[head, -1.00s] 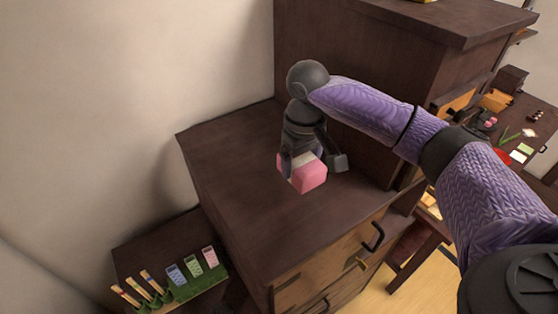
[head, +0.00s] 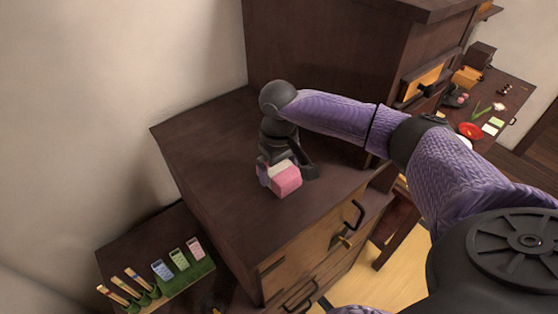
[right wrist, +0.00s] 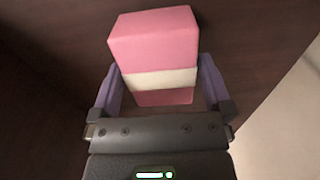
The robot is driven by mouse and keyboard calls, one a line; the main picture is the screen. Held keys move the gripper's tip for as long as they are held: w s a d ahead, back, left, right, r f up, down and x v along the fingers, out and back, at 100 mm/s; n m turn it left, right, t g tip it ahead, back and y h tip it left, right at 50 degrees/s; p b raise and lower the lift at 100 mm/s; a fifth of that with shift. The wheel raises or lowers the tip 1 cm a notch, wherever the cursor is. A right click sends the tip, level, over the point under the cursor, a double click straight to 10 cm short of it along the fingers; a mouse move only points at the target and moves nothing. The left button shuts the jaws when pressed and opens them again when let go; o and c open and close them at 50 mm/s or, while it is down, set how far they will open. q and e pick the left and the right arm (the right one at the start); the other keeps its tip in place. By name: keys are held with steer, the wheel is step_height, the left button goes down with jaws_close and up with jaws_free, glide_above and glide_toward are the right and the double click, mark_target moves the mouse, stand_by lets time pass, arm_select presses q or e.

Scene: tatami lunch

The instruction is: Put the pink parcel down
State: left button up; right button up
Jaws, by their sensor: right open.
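The pink parcel (head: 286,181), a pink block with a white band, sits on the dark wooden top of the chest (head: 215,150), near its front edge. My right gripper (head: 287,170) is open around it from above. In the right wrist view the parcel (right wrist: 155,40) stands between the two purple fingers of the gripper (right wrist: 160,82). A narrow gap shows at the right finger; whether the left finger touches it I cannot tell. My left gripper is not in view.
A taller dark cabinet (head: 320,60) rises behind the chest top. A low stand at lower left holds a green rack (head: 185,280) with several coloured cards and sticks. A table with a red bowl (head: 471,130) stands at far right. The chest top left of the parcel is clear.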

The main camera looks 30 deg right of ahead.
mark_target(279, 168)
step_height(279, 168, up, 12)
stand_by(0.6)
